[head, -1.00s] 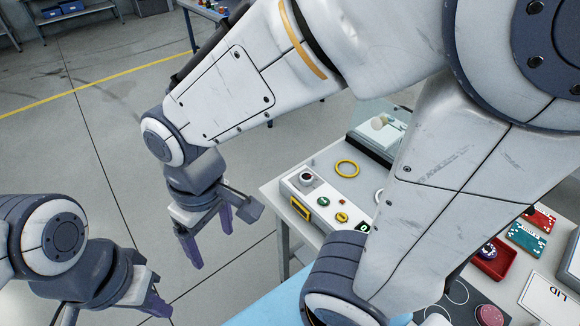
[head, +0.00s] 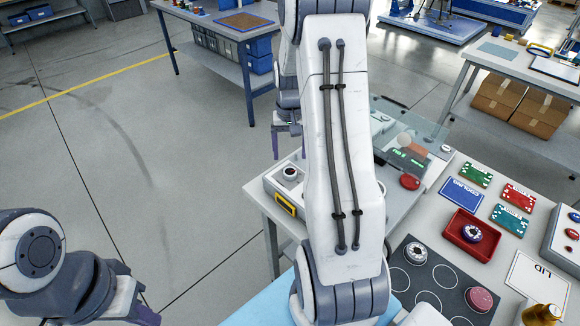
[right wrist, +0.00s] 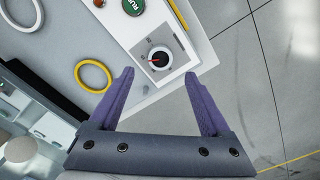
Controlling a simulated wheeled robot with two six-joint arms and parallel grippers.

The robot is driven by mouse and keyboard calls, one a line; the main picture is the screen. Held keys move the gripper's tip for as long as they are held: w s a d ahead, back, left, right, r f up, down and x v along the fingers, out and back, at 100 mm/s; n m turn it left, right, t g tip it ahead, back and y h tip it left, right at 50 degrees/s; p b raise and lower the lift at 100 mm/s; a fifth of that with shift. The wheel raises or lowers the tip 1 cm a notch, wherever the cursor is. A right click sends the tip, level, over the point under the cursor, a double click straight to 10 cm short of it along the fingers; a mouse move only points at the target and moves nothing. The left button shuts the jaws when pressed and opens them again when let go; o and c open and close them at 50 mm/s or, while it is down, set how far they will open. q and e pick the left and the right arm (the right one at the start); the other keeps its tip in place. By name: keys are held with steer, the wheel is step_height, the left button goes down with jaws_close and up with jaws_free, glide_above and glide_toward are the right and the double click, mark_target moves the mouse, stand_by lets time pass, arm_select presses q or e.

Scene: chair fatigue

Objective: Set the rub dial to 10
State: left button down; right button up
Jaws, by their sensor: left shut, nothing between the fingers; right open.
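The dial also shows in the head view (head: 290,173). My left gripper (head: 146,317) is shut and empty, cut by the bottom edge.
A green RUN button (right wrist: 134,6) is beside the dial. A yellow ring (right wrist: 93,76) and a white ring (right wrist: 22,12) lie nearby. A red tray (head: 467,246) and several cards lie on the table at right. My right arm hides much of the table's middle.

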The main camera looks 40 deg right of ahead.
mark_target(290, 171)
step_height(290, 171, down, 7)
steer(key=shift+r+p, duration=0.1)
steer(key=shift+p, duration=0.35)
jaws_close()
